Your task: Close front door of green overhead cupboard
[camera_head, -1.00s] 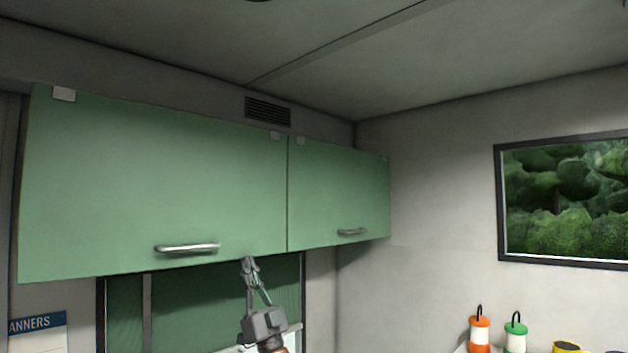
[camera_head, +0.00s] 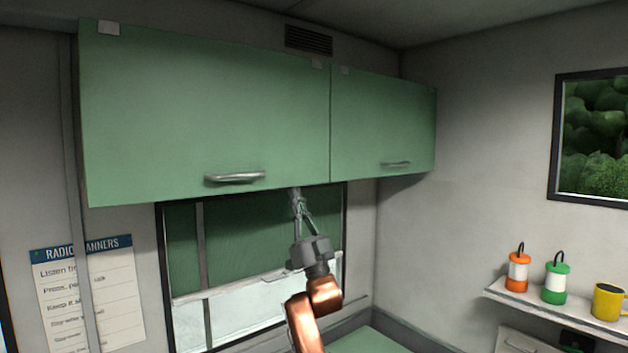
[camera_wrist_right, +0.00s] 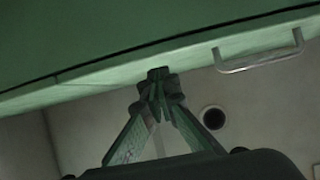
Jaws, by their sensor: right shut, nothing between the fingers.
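The green overhead cupboard has two front doors, a wide left door (camera_head: 200,115) and a smaller right door (camera_head: 383,125). Both look flush and shut in the head view. The left door has a silver bar handle (camera_head: 235,177), the right one a smaller handle (camera_head: 396,164). My right gripper (camera_head: 296,191) points up with its tips at the left door's lower edge, right of that handle. It is shut and empty. In the right wrist view the shut fingertips (camera_wrist_right: 158,76) are at the green panel's edge, with a bar handle (camera_wrist_right: 260,58) to the right. My left gripper is not visible.
A window (camera_head: 255,260) lies below the cupboard, behind my right arm. A poster (camera_head: 90,295) hangs at left.

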